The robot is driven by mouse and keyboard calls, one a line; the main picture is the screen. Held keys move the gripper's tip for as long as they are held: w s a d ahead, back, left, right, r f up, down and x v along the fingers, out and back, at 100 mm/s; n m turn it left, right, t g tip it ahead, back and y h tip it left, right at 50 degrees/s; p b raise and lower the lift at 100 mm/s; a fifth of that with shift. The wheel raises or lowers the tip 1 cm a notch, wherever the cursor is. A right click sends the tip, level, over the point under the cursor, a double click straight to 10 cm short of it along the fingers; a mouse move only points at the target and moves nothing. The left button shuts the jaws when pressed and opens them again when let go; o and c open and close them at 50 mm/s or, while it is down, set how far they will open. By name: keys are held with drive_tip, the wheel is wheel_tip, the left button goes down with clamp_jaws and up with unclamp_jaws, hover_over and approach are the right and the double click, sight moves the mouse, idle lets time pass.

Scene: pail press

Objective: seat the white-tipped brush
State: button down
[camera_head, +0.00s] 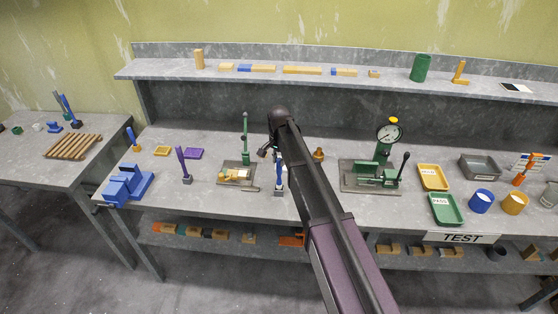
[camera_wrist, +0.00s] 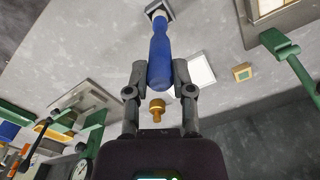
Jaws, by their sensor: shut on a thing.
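The brush in my gripper (camera_wrist: 159,80) has a blue handle (camera_wrist: 160,48), and the fingers close on it from both sides. A pale bit shows at its far end, by a dark square block (camera_wrist: 154,10) in the wrist view. The wrist view does not show whether the brush is fully down in that block. In the head view the blue handle (camera_head: 279,175) stands roughly upright over the dark block (camera_head: 279,191) on the bench, below my gripper. My arm hides part of this area.
A green-levered fixture (camera_head: 246,142) stands to the left and a green gauge press (camera_head: 384,152) to the right. A brass knob (camera_head: 318,154) sits just right of my arm. A purple-handled piece (camera_head: 183,165) stands in its own dark base. Bare bench lies in front.

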drive_tip(key=shift+f+b, duration=1.45)
drive_tip(key=shift+f, duration=0.1)
drive_tip(key=shift+c, duration=2)
unclamp_jaws()
drive_tip(key=shift+r, duration=0.2)
